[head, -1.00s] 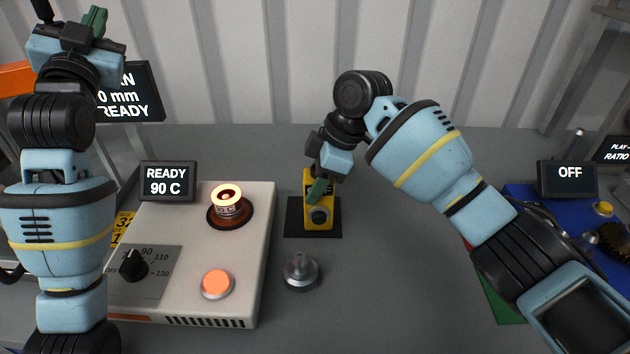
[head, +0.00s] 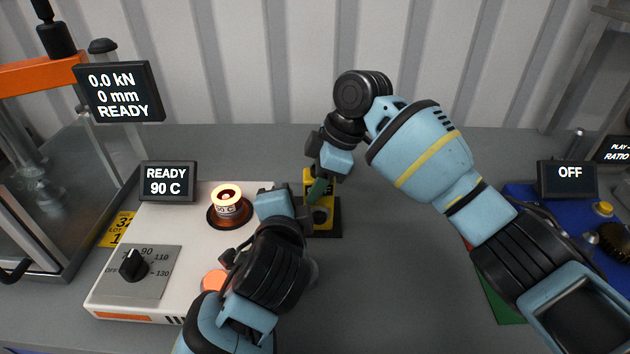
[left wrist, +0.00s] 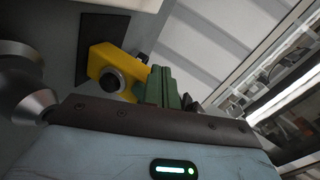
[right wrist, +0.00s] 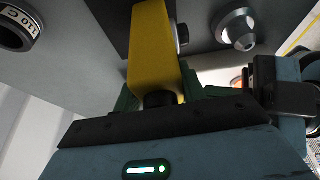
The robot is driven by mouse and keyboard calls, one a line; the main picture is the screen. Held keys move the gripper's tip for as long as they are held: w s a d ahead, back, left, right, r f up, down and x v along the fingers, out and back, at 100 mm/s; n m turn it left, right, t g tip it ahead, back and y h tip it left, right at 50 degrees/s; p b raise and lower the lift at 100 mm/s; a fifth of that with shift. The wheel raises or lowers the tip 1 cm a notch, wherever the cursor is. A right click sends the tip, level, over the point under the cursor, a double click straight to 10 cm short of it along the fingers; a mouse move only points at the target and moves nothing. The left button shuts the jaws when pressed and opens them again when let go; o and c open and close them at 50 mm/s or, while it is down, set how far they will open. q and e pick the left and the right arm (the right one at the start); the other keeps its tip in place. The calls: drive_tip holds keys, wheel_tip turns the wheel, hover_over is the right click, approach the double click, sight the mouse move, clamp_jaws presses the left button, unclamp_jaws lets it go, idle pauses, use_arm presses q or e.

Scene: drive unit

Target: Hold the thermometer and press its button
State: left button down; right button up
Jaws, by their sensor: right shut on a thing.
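The yellow thermometer (head: 327,189) stands on a black square pad (head: 328,232) right of the heater; it also shows in the left wrist view (left wrist: 104,62) and the right wrist view (right wrist: 152,45). My right gripper (head: 318,187) is shut on its upper part, with a green finger on each side in the right wrist view. A round dark button (left wrist: 113,80) faces out from the thermometer's front. My left gripper (left wrist: 163,88) has its green fingers together, empty, close beside the button; I see no clear contact. In the head view its fingertips are hard to make out.
The white heater (head: 170,225), reading READY 90 C, carries a glowing ring (head: 228,200) and an orange button (head: 214,279) partly behind my left arm. A metal knob-like part (right wrist: 237,28) stands near the pad. A press (head: 60,150) is at left. Grey bench is clear right of the pad.

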sight(319, 225)
use_arm(q)
drive_tip(key=s+d+f+m, duration=0.1)
drive_tip(key=s+d, duration=0.1)
drive_tip(key=s, duration=0.1)
drive_tip(key=s+d+f+g, duration=0.1)
drive_tip(key=s+d+f, duration=0.1)
drive_tip(key=s, duration=0.1)
drive_tip(key=s+d+f+m, duration=0.1)
drive_tip(key=s+d+f, duration=0.1)
drive_tip(key=s, duration=0.1)
drive_tip(key=shift+s+m+g, duration=0.1)
drive_tip(key=shift+m+g, duration=0.2)
drive_tip(key=shift+g, duration=0.1)
drive_tip(key=shift+s+f, duration=0.15)
drive_tip(key=shift+f, duration=0.3)
drive_tip(key=shift+w+a, duration=0.1)
drive_tip(key=shift+w, duration=3.45)
drive_tip(key=shift+w, duration=0.35)
drive_tip(key=shift+s, duration=4.05)
